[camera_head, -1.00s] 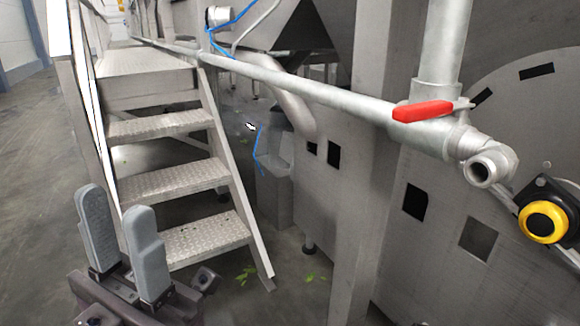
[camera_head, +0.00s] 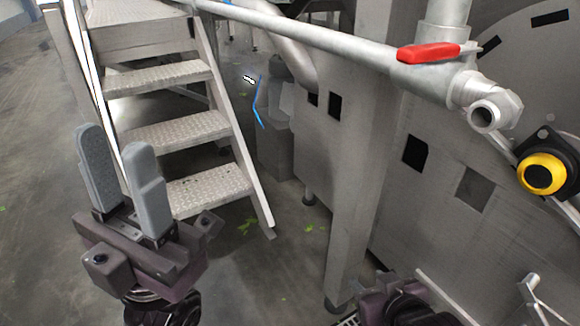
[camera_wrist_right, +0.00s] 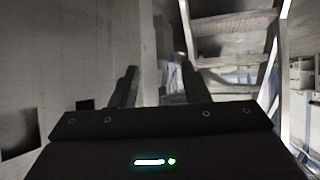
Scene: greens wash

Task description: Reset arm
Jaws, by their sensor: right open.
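My left gripper (camera_head: 115,142) stands at the lower left of the head view with its two grey fingers pointing up. A gap shows between the fingers and nothing is in it. It is in front of the metal stairs in the picture, and I see no contact. My right arm's dark end shows at the bottom edge of the head view, right of centre, mostly cut off. In the right wrist view my right gripper (camera_wrist_right: 160,74) has its two dark fingers apart, with nothing between them.
Metal stairs (camera_head: 178,139) stand at left. A pipe with a red-handled valve (camera_head: 428,53) runs across the grey machine at right. A yellow-and-black knob (camera_head: 538,174) sits at the far right. Bare floor (camera_head: 40,220) lies at left, with green scraps near the stairs.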

